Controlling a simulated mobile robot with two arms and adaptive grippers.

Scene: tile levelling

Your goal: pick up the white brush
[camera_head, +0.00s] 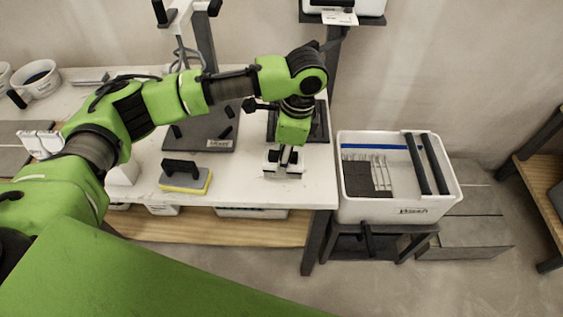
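A low white block-like thing, which looks like the white brush (271,169), sits on the white table top (230,192) near its front right corner. My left arm reaches over the table from the left and bends down at its end. My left gripper (287,158) points down right at this white thing, with its dark fingers at the upper part. The fingers overlap it in the picture, so whether they are closed on it cannot be told. My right gripper is not in view.
A yellow sponge float with a black handle (184,180) lies left of the gripper. Dark stands (225,130) stand behind. A white bin (395,207) with dark and white pieces stands right of the table. White buckets (40,80) are at the far left.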

